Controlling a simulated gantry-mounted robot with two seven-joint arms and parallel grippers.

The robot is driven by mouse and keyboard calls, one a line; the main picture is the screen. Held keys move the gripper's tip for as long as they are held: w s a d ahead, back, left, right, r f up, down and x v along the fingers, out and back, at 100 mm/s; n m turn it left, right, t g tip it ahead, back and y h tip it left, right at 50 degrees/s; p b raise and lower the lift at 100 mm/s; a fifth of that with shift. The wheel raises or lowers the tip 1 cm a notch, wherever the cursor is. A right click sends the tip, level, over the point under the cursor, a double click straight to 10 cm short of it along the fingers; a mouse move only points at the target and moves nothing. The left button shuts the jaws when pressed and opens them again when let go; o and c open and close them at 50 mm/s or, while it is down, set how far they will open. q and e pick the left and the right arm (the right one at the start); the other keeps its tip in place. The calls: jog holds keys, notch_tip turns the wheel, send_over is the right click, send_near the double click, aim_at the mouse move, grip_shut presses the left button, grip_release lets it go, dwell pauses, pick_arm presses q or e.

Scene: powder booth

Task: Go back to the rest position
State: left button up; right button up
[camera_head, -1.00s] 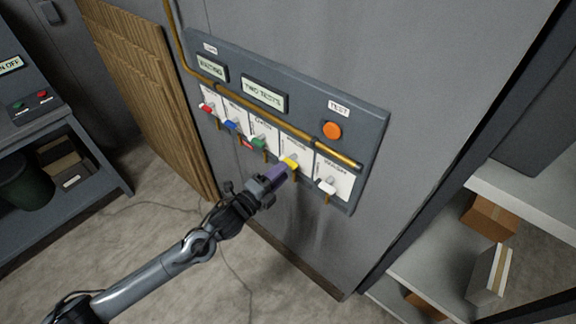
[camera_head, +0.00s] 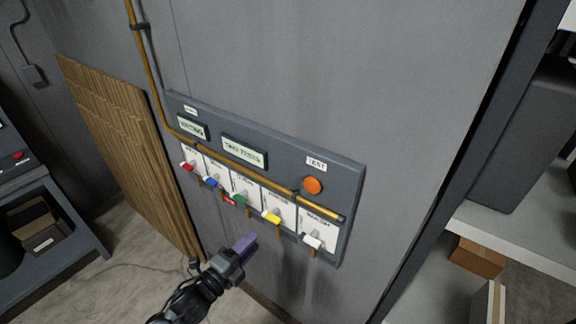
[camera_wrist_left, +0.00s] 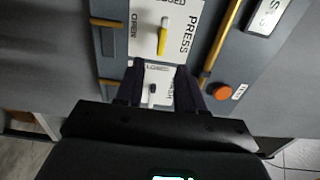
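My left gripper (camera_head: 250,243) is in front of the wall panel (camera_head: 290,165), below the yellow lever (camera_head: 272,217) and apart from it. In the left wrist view, its two dark fingers (camera_wrist_left: 158,85) are spread with a gap between them and nothing held. My right gripper is in neither view.
The panel carries red (camera_head: 187,167), blue (camera_head: 211,183), green (camera_head: 240,197) and white (camera_head: 313,241) levers, an orange button (camera_head: 313,186) and a brass pipe (camera_head: 255,172). A shelf with a cardboard box (camera_head: 477,256) stands right. A workbench (camera_head: 62,215) stands left.

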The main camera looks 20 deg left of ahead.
pick_arm(q)
jog(key=s+d+f+n+g+y, duration=0.3)
jog(key=s+d+f+n, duration=0.2)
jog(key=s+f+n, duration=0.55)
jog(key=s+a+f+n+g+y, duration=0.1)
jog(key=s+a+n+g+y, duration=0.1)
jog(key=s+n+g, duration=0.5)
jog(key=s+a+f+n+g+y, duration=0.1)
jog(key=s+a+n+g, duration=0.15)
jog(key=s, duration=0.85)
notch_tip(320, 180, up, 32)
jog(key=p, duration=3.2)
jog(key=shift+s+r+g, duration=0.2)
jog(key=shift+g, duration=0.15)
jog(key=shift+a, duration=0.1)
